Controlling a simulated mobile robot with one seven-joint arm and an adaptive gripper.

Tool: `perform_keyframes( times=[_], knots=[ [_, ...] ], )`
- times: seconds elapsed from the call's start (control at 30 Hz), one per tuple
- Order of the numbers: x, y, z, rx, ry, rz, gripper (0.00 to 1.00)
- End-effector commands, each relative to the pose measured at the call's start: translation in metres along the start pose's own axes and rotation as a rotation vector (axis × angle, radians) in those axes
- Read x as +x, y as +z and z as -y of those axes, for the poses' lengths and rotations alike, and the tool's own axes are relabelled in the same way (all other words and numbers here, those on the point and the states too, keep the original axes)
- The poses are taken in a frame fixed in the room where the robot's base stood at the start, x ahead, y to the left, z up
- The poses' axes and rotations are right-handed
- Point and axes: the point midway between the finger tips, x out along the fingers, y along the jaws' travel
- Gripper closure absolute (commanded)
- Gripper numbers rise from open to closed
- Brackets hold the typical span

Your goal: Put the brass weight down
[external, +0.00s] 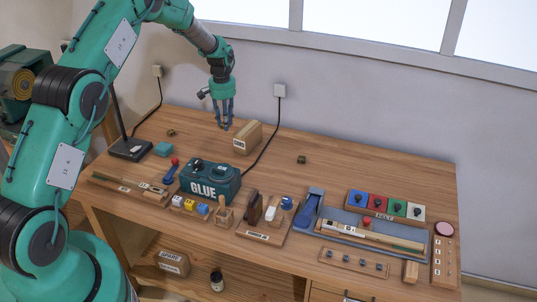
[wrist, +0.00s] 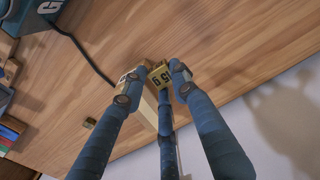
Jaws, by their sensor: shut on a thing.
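My gripper (external: 225,126) points down over the back left of the table, left of a cardboard box. In the wrist view my gripper (wrist: 156,86) has its blue fingers closed around a small yellow brass weight (wrist: 160,76) with dark figures on its face. The fingers hide part of the weight, and it cannot be made out in the external view. The fingertips are low over the wood; I cannot tell whether the weight touches it. Two other small brass-coloured blocks lie on the table, one at the back left (external: 171,132) and one right of the box (external: 301,159).
The cardboard box (external: 248,137) stands close beside my fingers. The green GLUE case (external: 209,181) is in front, and a black cable (external: 264,150) crosses the table. Toy blocks, wooden trays and a felt rack (external: 385,205) line the front. Bare wood (external: 360,165) lies at the back right.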

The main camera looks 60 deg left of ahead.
Motion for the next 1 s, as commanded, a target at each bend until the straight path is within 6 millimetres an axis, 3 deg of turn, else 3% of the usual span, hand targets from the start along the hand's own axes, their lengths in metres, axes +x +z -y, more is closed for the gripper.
perform_keyframes(
  times=[0.03, 0.3, 0.5, 0.7, 1.0],
  knots=[
    [-0.002, -0.004, 0.02, -0.01, 0.0, 0.001, 0.83],
    [0.0, -0.018, 0.119, -0.037, -0.001, -0.001, 0.83],
    [0.003, -0.02, 0.165, -0.048, -0.002, -0.002, 0.83],
    [0.005, -0.02, 0.182, -0.05, -0.002, -0.003, 0.84],
    [0.005, -0.02, 0.182, -0.051, -0.002, -0.003, 0.84]
  ],
)
